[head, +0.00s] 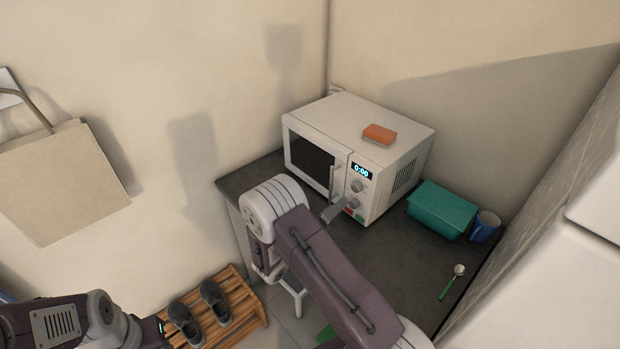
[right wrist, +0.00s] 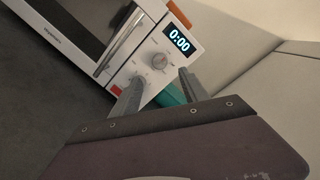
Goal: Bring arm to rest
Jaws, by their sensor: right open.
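My right gripper (head: 334,210) is in front of the white microwave (head: 392,178), near the lower part of its control panel. In the right wrist view the two fingers of this gripper (right wrist: 160,88) are apart with nothing between them. The microwave's panel and knob (right wrist: 160,61) show just beyond the fingertips; I cannot tell whether they touch. The microwave door (head: 311,158) looks shut and the display (head: 362,171) reads 0:00. My left arm shows at the lower left of the head view, but its gripper is not visible.
An orange sponge (head: 380,134) lies on the microwave. A teal container (head: 441,210), a blue mug (head: 485,226) and a green-handled brush (head: 451,283) are on the dark counter (head: 405,262). A wooden rack (head: 245,318) with dark shoes stands on the floor.

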